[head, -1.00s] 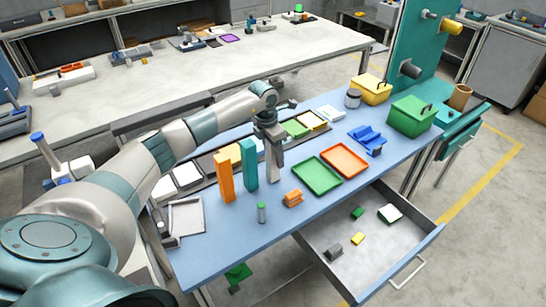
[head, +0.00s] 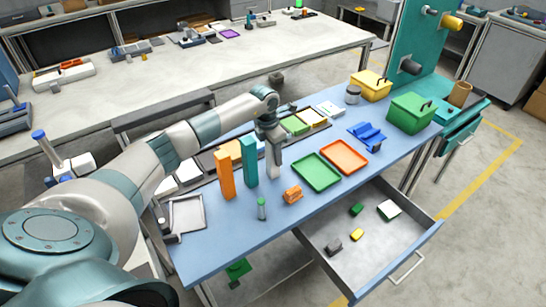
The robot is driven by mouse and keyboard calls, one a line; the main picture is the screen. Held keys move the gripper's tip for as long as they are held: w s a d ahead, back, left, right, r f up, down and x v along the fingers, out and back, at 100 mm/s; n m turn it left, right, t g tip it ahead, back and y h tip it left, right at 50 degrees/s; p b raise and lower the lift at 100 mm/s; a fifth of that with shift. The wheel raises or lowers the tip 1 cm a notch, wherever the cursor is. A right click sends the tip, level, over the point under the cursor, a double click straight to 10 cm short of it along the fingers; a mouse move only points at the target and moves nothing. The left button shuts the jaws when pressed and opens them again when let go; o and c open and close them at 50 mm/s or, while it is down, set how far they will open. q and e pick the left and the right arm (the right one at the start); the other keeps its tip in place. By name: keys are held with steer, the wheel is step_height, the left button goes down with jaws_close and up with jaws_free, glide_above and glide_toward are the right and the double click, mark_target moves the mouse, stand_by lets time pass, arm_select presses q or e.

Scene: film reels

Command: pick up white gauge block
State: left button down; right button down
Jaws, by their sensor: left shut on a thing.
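The white gauge block (head: 275,165) stands upright on the blue table, to the right of the teal block. My left gripper (head: 273,147) points down over it and is shut on its upper part, which the fingers partly hide. The block's lower end appears to be at the table top, though I cannot tell whether it touches. My right gripper is not in view.
A teal block (head: 250,162) and an orange block (head: 227,176) stand close on the left. A green tray (head: 317,171) and an orange tray (head: 345,157) lie to the right. An open drawer (head: 372,259) juts out in front.

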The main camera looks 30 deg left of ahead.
arm_select(q)
steer(key=shift+w+r, duration=0.1)
steer(key=shift+r, duration=0.05)
steer(key=d+r+b, duration=0.6)
steer(key=d+r, duration=0.4)
steer(key=d, duration=0.1)
steer(key=shift+s+d+r+b, duration=0.2)
steer(key=shift+d+r+b, duration=0.15)
steer(key=shift+r+b, duration=0.05)
